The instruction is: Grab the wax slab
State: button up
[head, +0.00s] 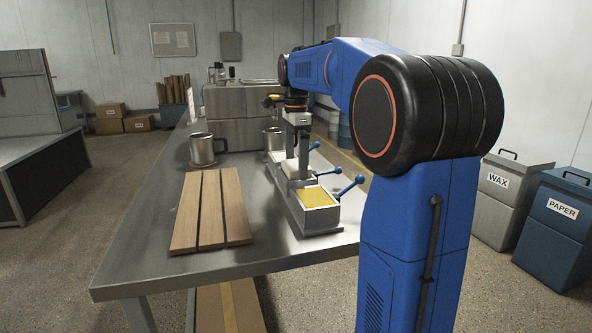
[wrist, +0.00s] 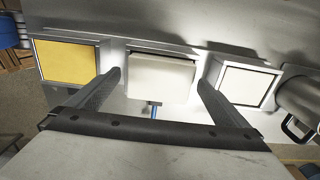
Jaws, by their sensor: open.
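My gripper (head: 298,164) points down over the row of metal trays on the table. In the wrist view my gripper (wrist: 159,79) is open, with one finger on each side of a cream-white slab (wrist: 162,80) in the middle tray. A gap shows between each finger and the slab. This slab (head: 294,174) is partly hidden by the gripper in the head view. A yellow slab (wrist: 66,62) lies in the tray to its left, and it also shows in the head view (head: 318,197). A white, flat piece (wrist: 247,85) lies in the right tray. No label tells which is wax.
Blue-knobbed levers (head: 350,185) stick out along the trays' right side. Wooden slats (head: 211,209) lie left of the trays on the metal table (head: 140,240). Metal mugs (head: 201,150) stand farther back. Bins marked WAX (head: 499,181) and PAPER (head: 562,210) stand on the right.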

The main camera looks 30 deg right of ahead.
jog(key=c, duration=1.3)
jog(key=shift+r, duration=0.1)
